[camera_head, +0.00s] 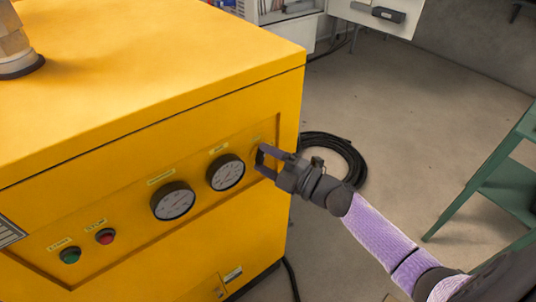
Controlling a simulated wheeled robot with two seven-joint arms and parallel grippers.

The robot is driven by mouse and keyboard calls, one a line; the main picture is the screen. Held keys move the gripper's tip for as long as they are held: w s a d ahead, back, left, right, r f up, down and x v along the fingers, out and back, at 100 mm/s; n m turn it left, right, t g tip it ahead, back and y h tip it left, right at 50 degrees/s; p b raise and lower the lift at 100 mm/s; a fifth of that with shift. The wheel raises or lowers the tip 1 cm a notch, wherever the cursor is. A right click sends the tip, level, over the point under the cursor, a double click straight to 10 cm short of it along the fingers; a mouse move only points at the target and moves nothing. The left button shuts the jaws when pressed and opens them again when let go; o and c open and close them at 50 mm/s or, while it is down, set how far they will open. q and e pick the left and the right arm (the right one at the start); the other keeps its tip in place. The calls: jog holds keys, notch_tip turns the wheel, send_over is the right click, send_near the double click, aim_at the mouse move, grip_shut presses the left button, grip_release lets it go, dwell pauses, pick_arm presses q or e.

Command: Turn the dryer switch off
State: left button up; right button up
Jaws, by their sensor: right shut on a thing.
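The yellow dryer cabinet (150,75) fills the left side of the head view. Its front has a recessed control panel (132,222) with a green button (70,255), a red button (105,236) and two round gauges, one left (173,201) and one right (226,172). My right gripper (260,161) reaches in from the lower right, with its fingertips at the panel's right end, beside the right gauge. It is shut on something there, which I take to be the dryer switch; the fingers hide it. Its position cannot be made out. My left gripper is not in view.
A coiled black hose (340,150) lies on the floor behind my right gripper. A green metal stand (505,185) is at the right edge. A grey post (15,45) stands on the cabinet top.

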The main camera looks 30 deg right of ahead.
jog(key=n+p, duration=0.1)
jog(key=n, duration=0.1)
jog(key=shift+r+n+g, duration=0.1)
jog(key=shift+n+g, duration=0.2)
jog(key=shift+h+p, duration=0.3)
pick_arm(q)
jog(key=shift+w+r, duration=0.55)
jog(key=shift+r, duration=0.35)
pick_arm(e)
jog(key=shift+n+g, duration=0.3)
jog(key=shift+n, duration=0.1)
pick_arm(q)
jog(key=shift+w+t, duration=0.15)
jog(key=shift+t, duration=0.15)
pick_arm(e)
jog(key=o, duration=0.9)
jog(key=shift+o, duration=0.5)
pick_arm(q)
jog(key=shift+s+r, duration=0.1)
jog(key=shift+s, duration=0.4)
pick_arm(e)
jog(key=shift+s, duration=0.1)
